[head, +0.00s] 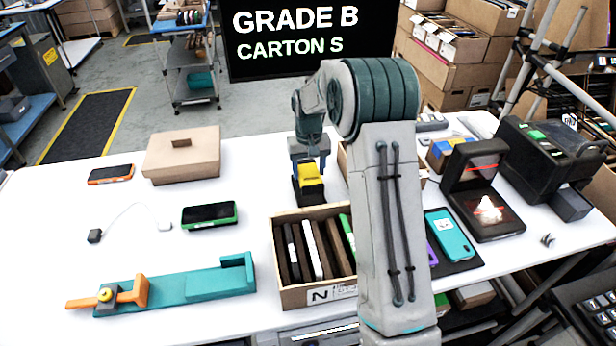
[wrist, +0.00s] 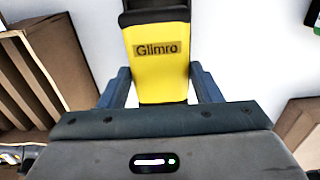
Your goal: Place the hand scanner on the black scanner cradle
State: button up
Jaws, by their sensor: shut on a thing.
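The hand scanner (head: 310,173) is yellow and sits under my gripper (head: 309,160) near the middle of the table. In the wrist view the scanner (wrist: 160,75) carries a "Glimro" label and has a black end at the top. The blue fingers of my gripper (wrist: 161,88) are shut on its two sides. A black piece, seemingly the scanner cradle (head: 311,196), shows directly below the yellow body. I cannot tell whether the scanner touches it or hangs just above it.
An open carton with upright dividers (head: 290,296) stands in front. A closed brown box (head: 182,155), an orange-edged phone (head: 110,174), a green-edged phone (head: 209,215) and a teal fixture (head: 190,287) lie left. A teal phone (head: 449,235) and black machines (head: 550,160) stand right.

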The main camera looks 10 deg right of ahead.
aim_at(308, 171)
jog(key=shift+a+f+p, duration=0.1)
jog(key=shift+f+p, duration=0.35)
jog(key=shift+f, duration=1.55)
jog(key=shift+f, duration=0.1)
jog(key=o, duration=0.9)
jog(key=shift+f, duration=0.1)
